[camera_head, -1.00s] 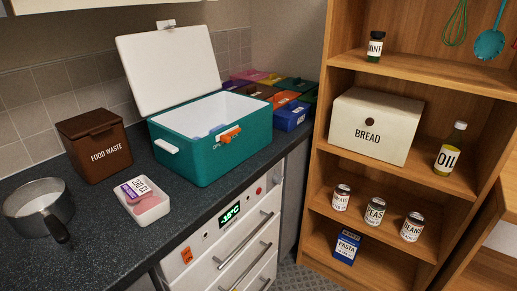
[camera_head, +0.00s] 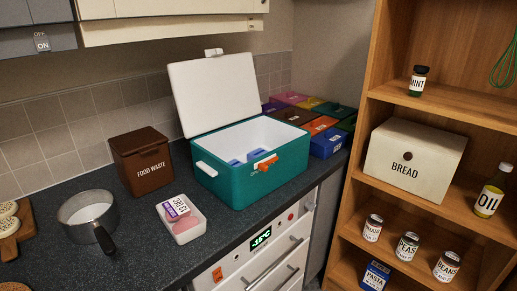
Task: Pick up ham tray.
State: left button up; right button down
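The ham tray (camera_head: 188,229) is a small white tray with pink contents and a white and purple label. It lies on the dark countertop, in front of the open teal cooler box and to the right of the saucepan. Nothing touches it. Neither of my grippers shows in the head view.
The teal cooler (camera_head: 238,187) stands open with blue items inside. A brown food waste bin (camera_head: 141,168) and a saucepan (camera_head: 88,222) stand to the left. Colored boxes (camera_head: 326,143) fill the back corner. A wooden shelf with a bread box (camera_head: 412,167) stands right.

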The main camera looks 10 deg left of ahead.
aim_at(185, 222)
jog(key=i+l+u, duration=0.1)
jog(key=u, duration=0.9)
